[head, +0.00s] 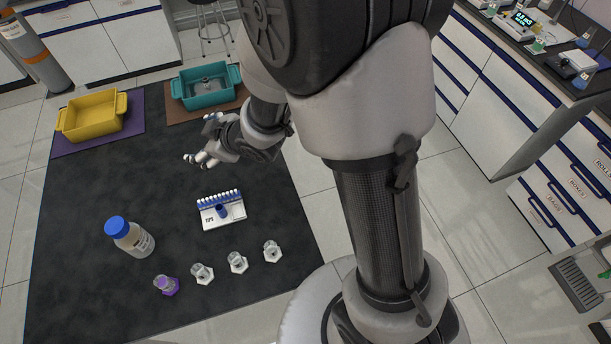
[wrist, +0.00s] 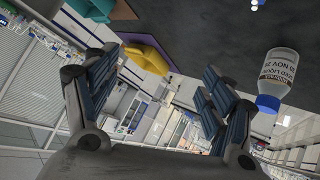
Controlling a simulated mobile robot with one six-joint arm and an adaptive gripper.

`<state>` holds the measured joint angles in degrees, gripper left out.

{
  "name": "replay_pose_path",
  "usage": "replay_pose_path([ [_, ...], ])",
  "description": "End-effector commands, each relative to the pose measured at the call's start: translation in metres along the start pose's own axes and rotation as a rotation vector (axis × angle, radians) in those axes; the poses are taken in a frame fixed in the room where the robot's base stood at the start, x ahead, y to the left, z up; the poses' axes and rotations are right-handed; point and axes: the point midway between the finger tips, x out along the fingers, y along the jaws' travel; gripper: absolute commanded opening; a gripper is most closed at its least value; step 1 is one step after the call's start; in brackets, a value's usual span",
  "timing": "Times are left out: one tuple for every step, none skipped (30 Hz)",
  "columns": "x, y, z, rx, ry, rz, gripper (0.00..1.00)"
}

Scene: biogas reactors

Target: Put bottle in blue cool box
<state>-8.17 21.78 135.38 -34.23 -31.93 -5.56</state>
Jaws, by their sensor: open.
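A bottle (head: 134,239) with a blue cap and a white label stands upright on the dark table at the left front. It also shows in the wrist view (wrist: 281,70), at the right, outside the jaws. A teal-blue box (head: 206,101) stands on a brown mat at the back of the table. A small dark-and-light item shows inside it. My gripper (head: 201,142) is open and empty above the table, between the teal box and the tip rack. Its two spread fingers (wrist: 160,68) show in the wrist view, with nothing between them.
A yellow box (head: 91,122) stands on a purple mat (head: 140,110) at the back left. A white tip rack (head: 222,214) is mid-table. Several small glass vessels, one with a purple base (head: 166,286), line the front. The table between bottle and boxes is clear.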

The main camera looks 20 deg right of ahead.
Motion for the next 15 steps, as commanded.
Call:
replay_pose_path([
  [-0.022, 0.020, -0.004, 0.026, -0.040, 0.057, 0.76],
  [-0.035, 0.029, -0.002, 0.046, -0.069, 0.085, 0.76],
  [-0.052, 0.040, 0.000, 0.076, -0.108, 0.121, 0.76],
  [-0.065, 0.046, 0.002, 0.099, -0.136, 0.146, 0.76],
  [-0.079, 0.052, 0.004, 0.125, -0.163, 0.169, 0.76],
  [-0.098, 0.058, 0.008, 0.161, -0.199, 0.198, 0.76],
  [-0.112, 0.062, 0.010, 0.191, -0.224, 0.218, 0.76],
  [-0.126, 0.064, 0.013, 0.221, -0.248, 0.237, 0.76],
  [-0.146, 0.066, 0.017, 0.264, -0.280, 0.258, 0.76],
  [-0.160, 0.065, 0.021, 0.296, -0.303, 0.271, 0.76],
  [-0.174, 0.064, 0.024, 0.330, -0.323, 0.283, 0.76],
  [-0.193, 0.061, 0.029, 0.375, -0.352, 0.296, 0.76],
  [-0.207, 0.057, 0.032, 0.409, -0.371, 0.304, 0.76],
  [-0.221, 0.052, 0.036, 0.444, -0.390, 0.309, 0.76],
  [-0.238, 0.045, 0.040, 0.490, -0.414, 0.313, 0.76],
])
